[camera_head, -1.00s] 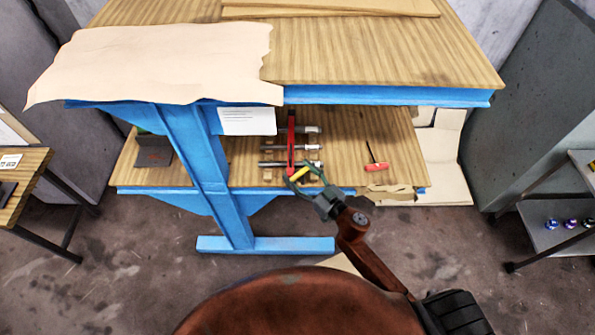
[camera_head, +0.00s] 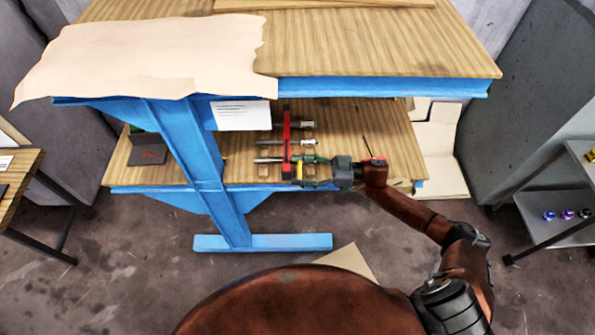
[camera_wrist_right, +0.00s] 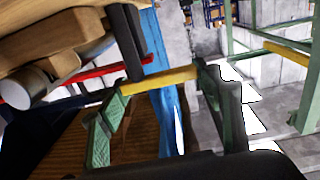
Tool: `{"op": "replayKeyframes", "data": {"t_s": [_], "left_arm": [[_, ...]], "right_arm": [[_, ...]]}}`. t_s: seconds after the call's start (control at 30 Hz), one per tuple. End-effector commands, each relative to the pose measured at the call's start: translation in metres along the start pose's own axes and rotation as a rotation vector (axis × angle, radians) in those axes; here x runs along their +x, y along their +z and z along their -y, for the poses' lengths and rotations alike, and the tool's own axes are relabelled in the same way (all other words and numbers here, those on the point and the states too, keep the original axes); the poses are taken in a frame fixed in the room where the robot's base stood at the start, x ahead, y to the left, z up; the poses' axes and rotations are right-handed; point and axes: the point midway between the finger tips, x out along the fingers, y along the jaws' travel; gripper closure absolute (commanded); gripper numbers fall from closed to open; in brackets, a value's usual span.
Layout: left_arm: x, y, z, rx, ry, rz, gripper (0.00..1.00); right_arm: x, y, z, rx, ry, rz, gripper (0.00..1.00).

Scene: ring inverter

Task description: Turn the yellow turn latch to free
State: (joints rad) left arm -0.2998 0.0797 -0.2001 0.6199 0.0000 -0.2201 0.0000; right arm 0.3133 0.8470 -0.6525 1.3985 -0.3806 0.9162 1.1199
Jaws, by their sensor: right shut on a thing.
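The yellow turn latch (camera_wrist_right: 158,80) shows in the right wrist view as a short yellow bar between the green fingers of my right gripper (camera_wrist_right: 165,110). In the head view my right gripper (camera_head: 298,172) reaches in from the right at the front of the lower shelf, lying nearly level, and is shut on the latch. There the latch is mostly hidden by the fingers; a little yellow shows at them. A red upright bar (camera_head: 286,135) stands just behind the fingertips, with metal cylinders (camera_head: 300,125) lying across it. My left gripper is out of view.
The blue-framed bench (camera_head: 205,150) has a wooden top (camera_head: 380,45) overhanging the lower shelf (camera_head: 360,125). A blue leg stands left of the gripper. A white paper (camera_head: 243,115) hangs from the frame. A dark box (camera_head: 148,150) sits at the shelf's left. A side rack (camera_head: 560,235) stands right.

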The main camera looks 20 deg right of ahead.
Motion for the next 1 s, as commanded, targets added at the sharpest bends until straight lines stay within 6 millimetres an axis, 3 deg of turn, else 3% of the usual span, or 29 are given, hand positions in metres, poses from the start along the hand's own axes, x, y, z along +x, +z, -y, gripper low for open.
{"op": "replayKeyframes", "data": {"t_s": [0.67,0.7,1.0], "left_arm": [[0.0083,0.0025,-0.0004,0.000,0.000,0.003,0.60],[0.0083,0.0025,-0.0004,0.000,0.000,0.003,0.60],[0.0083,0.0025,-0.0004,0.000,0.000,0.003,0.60]], "right_arm": [[-0.0022,0.0018,-0.0013,0.000,-0.061,0.005,0.64],[-0.0022,0.0019,-0.0013,0.000,-0.061,0.005,0.40],[-0.0017,0.0011,-0.0005,0.000,-0.063,0.003,0.22]]}}
